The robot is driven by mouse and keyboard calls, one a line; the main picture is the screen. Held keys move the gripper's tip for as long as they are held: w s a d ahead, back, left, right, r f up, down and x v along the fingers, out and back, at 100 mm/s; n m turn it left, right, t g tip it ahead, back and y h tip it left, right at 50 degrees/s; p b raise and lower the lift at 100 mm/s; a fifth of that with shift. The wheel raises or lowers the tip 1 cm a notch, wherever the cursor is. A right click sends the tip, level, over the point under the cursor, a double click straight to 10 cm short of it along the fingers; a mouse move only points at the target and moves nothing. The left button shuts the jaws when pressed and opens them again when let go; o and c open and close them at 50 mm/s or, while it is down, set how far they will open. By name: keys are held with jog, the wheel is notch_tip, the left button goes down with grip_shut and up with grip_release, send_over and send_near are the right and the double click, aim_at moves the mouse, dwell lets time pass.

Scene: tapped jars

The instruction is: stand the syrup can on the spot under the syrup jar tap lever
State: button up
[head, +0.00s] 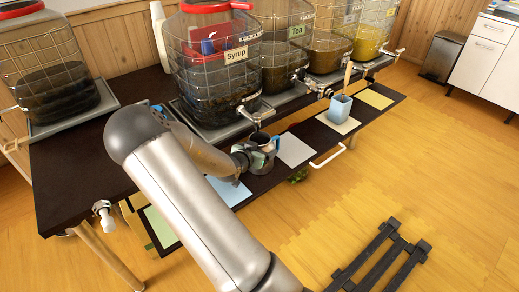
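The syrup jar (212,62), a glass jar in a wire frame labelled Syrup, stands on the dark table in the head view. Its tap (257,116) sticks out at the lower front. A grey metal can (262,166) is just below and in front of this tap, upright as far as I see. My gripper (257,157) is at the can, reaching in from the left. Its fingers overlap the can and are too small to tell whether they are shut on it. A pale blue spot (232,193) lies on the low shelf left of the can, partly behind my arm.
The Tea jar (285,40) and two more jars stand to the right, another jar (50,75) to the left. A white spot (295,150) is bare right of the can. A blue cup (339,108) holding a stick stands further right. A white handle (330,158) sticks out from the shelf.

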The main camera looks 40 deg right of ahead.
jog(key=shift+f, duration=0.1)
jog(key=o, duration=1.4)
jog(key=shift+f, duration=0.1)
jog(key=p+v, duration=0.4)
jog(key=v, duration=0.4)
dwell(0.6)
dwell(0.3)
jog(key=p+v, duration=0.3)
jog(key=v, duration=1.4)
jog(key=shift+s+a+p, duration=0.1)
jog(key=shift+a+p, duration=0.1)
jog(key=shift+p, duration=0.15)
